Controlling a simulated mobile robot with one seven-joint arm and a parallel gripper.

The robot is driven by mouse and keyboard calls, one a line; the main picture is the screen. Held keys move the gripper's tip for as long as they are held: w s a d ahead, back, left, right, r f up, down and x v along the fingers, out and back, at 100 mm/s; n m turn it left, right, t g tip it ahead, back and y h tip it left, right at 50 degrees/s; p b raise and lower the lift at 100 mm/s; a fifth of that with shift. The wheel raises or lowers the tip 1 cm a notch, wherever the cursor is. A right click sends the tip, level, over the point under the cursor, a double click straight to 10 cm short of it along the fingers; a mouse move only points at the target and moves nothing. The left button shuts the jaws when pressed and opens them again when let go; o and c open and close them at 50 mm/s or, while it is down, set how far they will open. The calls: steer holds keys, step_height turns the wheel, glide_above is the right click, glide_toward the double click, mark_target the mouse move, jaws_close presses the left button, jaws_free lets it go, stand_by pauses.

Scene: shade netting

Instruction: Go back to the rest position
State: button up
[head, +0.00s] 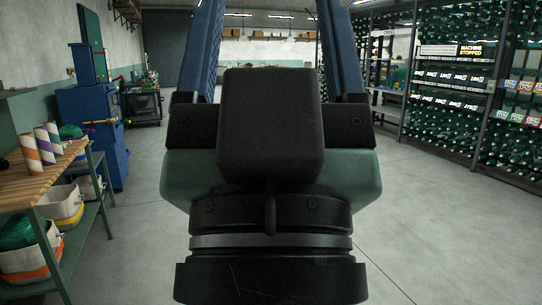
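My gripper (271,30) fills the middle of the head view, seen from behind and pointing away from me. Its two blue fingers stand wide apart, with a clear gap between them through which the far wall shows. The fingertips run past the top edge of the picture. No object shows between the visible parts of the fingers. The black and green wrist hides the floor straight ahead.
A wooden-topped bench (45,176) with several striped cones stands at left, bins (62,204) below. A blue cabinet (93,125) stands beyond. Tall racks of green spools (445,125) line the right. Grey floor (440,225) is open at right.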

step_height(320, 180, up, 18)
steer(key=p, duration=1.5)
